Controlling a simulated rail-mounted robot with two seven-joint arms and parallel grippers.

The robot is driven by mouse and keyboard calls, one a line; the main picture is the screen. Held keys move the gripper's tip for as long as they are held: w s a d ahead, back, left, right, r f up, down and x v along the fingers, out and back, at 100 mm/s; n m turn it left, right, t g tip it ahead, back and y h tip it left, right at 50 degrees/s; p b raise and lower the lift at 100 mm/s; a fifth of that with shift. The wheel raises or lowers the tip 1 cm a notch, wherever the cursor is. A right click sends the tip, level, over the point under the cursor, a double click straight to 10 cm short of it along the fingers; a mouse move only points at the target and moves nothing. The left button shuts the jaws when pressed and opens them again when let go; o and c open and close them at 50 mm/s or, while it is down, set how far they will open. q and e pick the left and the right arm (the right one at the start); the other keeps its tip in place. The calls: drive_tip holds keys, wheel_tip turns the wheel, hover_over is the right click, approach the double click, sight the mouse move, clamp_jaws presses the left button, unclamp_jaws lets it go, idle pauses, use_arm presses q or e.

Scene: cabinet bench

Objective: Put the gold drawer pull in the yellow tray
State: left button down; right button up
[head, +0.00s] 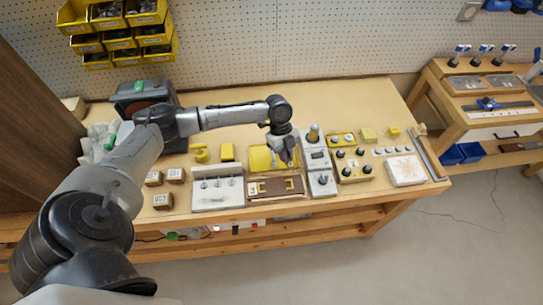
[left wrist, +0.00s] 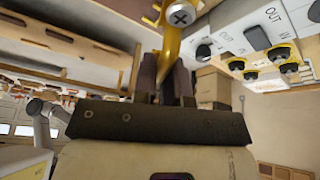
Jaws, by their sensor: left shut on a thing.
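My left gripper (head: 287,158) reaches in over the middle of the bench and points down. In the left wrist view its dark fingers (left wrist: 173,82) are shut on the gold drawer pull (left wrist: 172,42), a slim gold piece with a cross-head screw at its end. The lower end of the pull is hidden between the fingers. In the head view the gripper hides the pull. The yellow tray (head: 260,157) lies behind and beside the gripper, partly covered by it. I cannot tell the gripper's height above it. My right gripper is not in view.
A brown panel with gold fittings (head: 262,187) lies in front of the tray. A grey switch panel (head: 217,192) is to its left, and a grey control box (head: 319,165) stands close on the right. Yellow bins (head: 120,38) hang on the pegboard. The back of the bench is fairly clear.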

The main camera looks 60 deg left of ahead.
use_arm(q)
hover_over(261, 163)
drive_tip(key=a, duration=0.1)
wheel_tip(261, 163, down, 7)
drive_tip(key=shift+a+b, duration=0.15)
drive_tip(key=shift+b, duration=0.2)
wheel_tip(261, 163, down, 3)
drive_tip(key=shift+r, duration=0.1)
drive_tip(key=shift+f, duration=0.6)
drive_tip(key=shift+b, duration=0.3)
drive_tip(key=shift+f, duration=0.2)
drive_tip(key=c, duration=1.2)
unclamp_jaws()
drive_tip(key=shift+r, duration=0.1)
drive_tip(key=shift+o, duration=0.2)
